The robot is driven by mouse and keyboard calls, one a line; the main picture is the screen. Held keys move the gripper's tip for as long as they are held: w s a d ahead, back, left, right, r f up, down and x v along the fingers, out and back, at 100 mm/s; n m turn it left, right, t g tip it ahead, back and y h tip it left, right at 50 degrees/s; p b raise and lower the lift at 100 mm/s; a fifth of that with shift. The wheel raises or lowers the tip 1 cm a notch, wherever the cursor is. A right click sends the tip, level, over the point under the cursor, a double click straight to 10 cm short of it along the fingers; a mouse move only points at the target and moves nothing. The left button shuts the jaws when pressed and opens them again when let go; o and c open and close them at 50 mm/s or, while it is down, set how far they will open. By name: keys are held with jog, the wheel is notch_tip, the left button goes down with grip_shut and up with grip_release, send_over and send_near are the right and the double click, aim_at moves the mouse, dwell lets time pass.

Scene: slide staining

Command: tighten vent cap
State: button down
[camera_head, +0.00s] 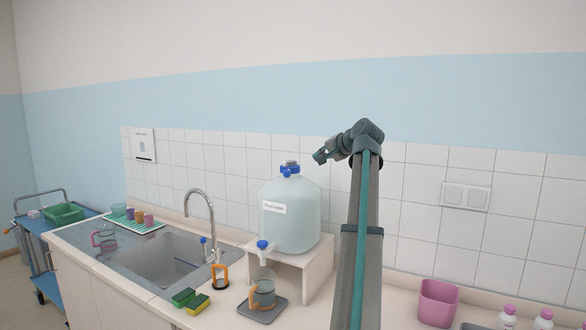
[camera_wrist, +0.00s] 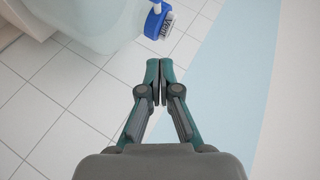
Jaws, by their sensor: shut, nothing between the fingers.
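The vent cap (camera_head: 291,164) is grey and sits on the blue neck (camera_head: 289,171) of a large translucent carboy (camera_head: 290,220). In the wrist view the cap (camera_wrist: 166,24) shows at the top edge, partly cut off, with dark lettering too small to read surely. My gripper (camera_head: 318,157) is to the right of the cap and slightly above it in the head view, apart from it. In the wrist view my gripper (camera_wrist: 159,66) has its fingertips together, empty, below the cap in the picture.
The carboy stands on a small white stand (camera_head: 316,262), with a blue-handled spigot (camera_head: 262,245) in front. A jug (camera_head: 264,293) sits on a grey pad below. A sink (camera_head: 170,258) is at left and a pink bin (camera_head: 438,303) at right. The tiled wall (camera_head: 420,200) is behind.

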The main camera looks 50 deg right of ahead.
jog(key=p, duration=0.4)
send_near(290, 169)
jog(key=w+d, duration=0.2)
jog(key=shift+w+a+f+p, duration=0.35)
jog(key=shift+w+f+p, duration=0.05)
jog(key=shift+w+f, duration=0.4)
jog(key=shift+w+a+f+p, duration=0.3)
jog(key=shift+w+f, duration=0.25)
